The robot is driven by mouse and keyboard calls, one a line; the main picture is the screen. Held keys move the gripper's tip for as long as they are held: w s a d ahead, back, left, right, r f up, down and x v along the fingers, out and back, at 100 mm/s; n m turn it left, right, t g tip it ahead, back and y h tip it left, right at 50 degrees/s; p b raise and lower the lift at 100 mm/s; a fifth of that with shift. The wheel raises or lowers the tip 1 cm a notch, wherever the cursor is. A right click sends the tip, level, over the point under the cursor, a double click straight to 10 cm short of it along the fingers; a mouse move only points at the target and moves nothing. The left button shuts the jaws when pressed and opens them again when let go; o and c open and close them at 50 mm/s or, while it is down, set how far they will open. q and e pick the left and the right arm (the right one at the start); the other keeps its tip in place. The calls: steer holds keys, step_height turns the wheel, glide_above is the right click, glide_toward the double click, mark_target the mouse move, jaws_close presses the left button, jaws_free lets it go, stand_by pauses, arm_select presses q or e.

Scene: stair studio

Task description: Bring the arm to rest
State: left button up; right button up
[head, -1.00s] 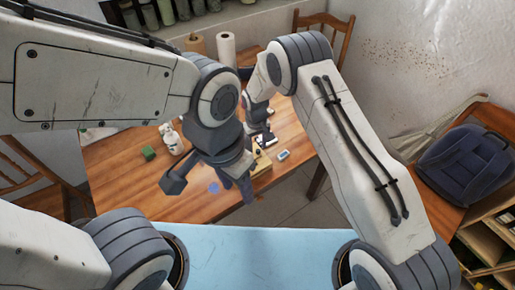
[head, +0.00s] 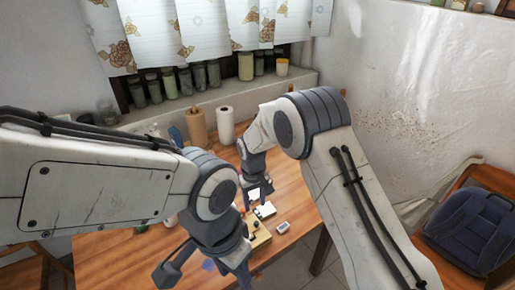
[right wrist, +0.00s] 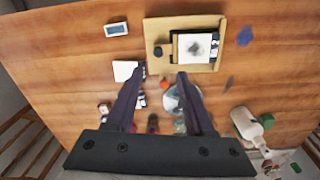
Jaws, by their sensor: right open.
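My right gripper (head: 254,194) is in the middle of the head view, above the wooden table (head: 115,255). In the right wrist view its two dark fingers (right wrist: 158,78) stand apart with nothing gripped between them, pointing over the tabletop. My right arm (head: 345,185) rises from the lower right, bends at a raised elbow and reaches down over the table. My left arm (head: 100,190) comes in from the left. Its gripper (head: 240,277) is low in the head view and cut by the bottom edge, so its jaws cannot be judged.
A wooden board (right wrist: 152,30) holds a dark frame with a white square. Paper rolls (head: 225,126) stand at the back. A chair with a blue backpack (head: 470,228) is right.

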steer(key=s+r+n, duration=0.1)
steer(key=s+r, duration=1.5)
steer(key=s+d+r, duration=0.1)
steer(key=s+d, duration=0.2)
steer(key=s, duration=0.4)
steer(key=s+d+r+y, duration=0.1)
steer(key=s+d, duration=0.3)
steer(key=s, duration=0.4)
steer(key=shift+r+n, duration=0.4)
steer(key=shift+r, duration=0.05)
steer(key=shift+d, duration=0.15)
